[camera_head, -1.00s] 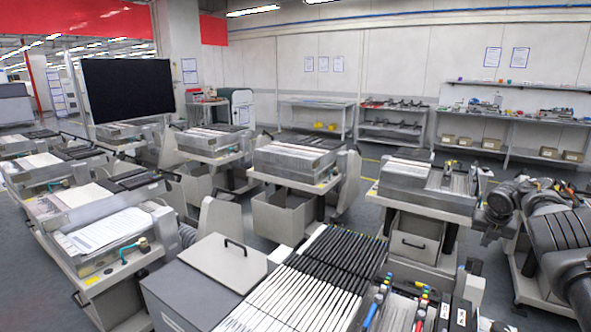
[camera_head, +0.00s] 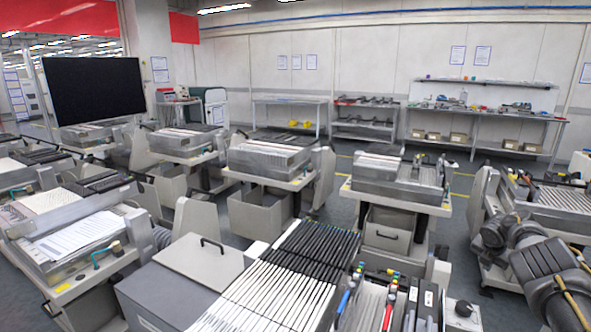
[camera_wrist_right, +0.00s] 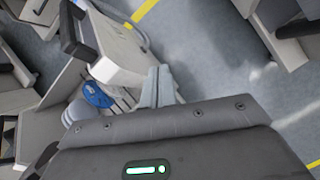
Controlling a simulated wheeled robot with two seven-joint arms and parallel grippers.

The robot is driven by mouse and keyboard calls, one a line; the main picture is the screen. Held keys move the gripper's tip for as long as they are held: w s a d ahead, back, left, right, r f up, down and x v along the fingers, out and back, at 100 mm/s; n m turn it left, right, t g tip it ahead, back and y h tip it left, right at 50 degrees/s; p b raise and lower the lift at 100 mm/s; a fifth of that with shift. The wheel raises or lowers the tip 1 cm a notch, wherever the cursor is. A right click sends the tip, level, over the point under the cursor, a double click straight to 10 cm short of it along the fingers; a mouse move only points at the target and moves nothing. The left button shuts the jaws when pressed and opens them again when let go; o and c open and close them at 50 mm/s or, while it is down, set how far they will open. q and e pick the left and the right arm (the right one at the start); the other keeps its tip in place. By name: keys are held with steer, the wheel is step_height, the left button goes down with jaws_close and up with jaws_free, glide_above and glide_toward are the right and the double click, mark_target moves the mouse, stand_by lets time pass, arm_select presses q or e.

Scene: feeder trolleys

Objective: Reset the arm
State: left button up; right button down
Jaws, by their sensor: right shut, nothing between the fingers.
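My right arm (camera_head: 541,268) comes into the head view from the lower right, bent, beside the near feeder trolley. Its gripper is hard to make out in that view. In the right wrist view the fingers of my right gripper (camera_wrist_right: 160,86) are together and empty, pointing away over the grey floor. A trolley's white edge with a black handle (camera_wrist_right: 78,30) lies to the upper left of the fingers, and I cannot tell how far from them it is. My left gripper is not in view.
A near trolley with a rack of black and white feeders (camera_head: 290,270) fills the bottom middle. Several feeder trolleys stand behind it, one at the right (camera_head: 560,205). Shelves and a workbench (camera_head: 485,112) line the back wall. Grey floor (camera_head: 455,215) is free between the trolleys.

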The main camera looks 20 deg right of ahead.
steer(key=s+d+f+m+h, duration=0.25)
steer(key=s+f+m, duration=0.25)
steer(key=s+f, duration=0.6)
steer(key=s+d+f+m+h, duration=0.1)
steer(key=s+d+f+m, duration=0.35)
steer(key=s+f, duration=0.75)
steer(key=s+a+f+m, duration=0.15)
steer(key=s+m, duration=0.35)
steer(key=s, duration=0.8)
steer(key=s+a+f+m+y, duration=0.1)
steer(key=s+a+f+y, duration=0.15)
steer(key=a+f, duration=1)
steer(key=s+a+f+m+y, duration=0.1)
steer(key=s+a+f, duration=0.3)
steer(key=a+f, duration=0.9)
steer(key=s+a+f+m+y, duration=0.1)
steer(key=a+y, duration=0.1)
steer(key=a, duration=1.5)
steer(key=s+a+f+y, duration=0.1)
steer(key=a+f+y, duration=0.1)
steer(key=a, duration=1.5)
steer(key=shift+s+a+m+g+p, duration=0.35)
steer(key=shift+s+a+g+p, duration=0.05)
steer(key=shift+d, duration=0.1)
